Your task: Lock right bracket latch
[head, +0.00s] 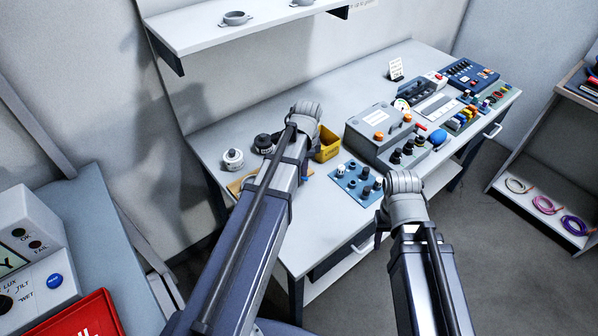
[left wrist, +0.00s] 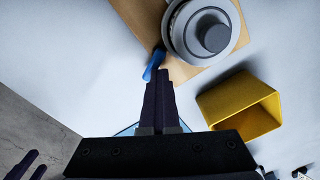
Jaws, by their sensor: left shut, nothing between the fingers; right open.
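A grey round device (left wrist: 208,32) sits on a tan wooden board (left wrist: 145,14) in the left wrist view. A small blue latch lever (left wrist: 154,64) sticks out at the board's edge beside it. My left gripper (left wrist: 159,74) is shut and empty, its fingertips right at the lever; I cannot tell if they touch it. In the head view, my left arm covers most of the board (head: 236,188), the device and the latch. My right gripper (left wrist: 28,166) shows open and empty at the lower left corner of the left wrist view, well away from the board.
A yellow bin (left wrist: 240,107) stands beside the board; it also shows in the head view (head: 328,146). A white round part (head: 233,160) and a black one (head: 263,144) stand behind the board. A blue mat (head: 346,178) with posts and a grey control box (head: 372,122) lie to the right.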

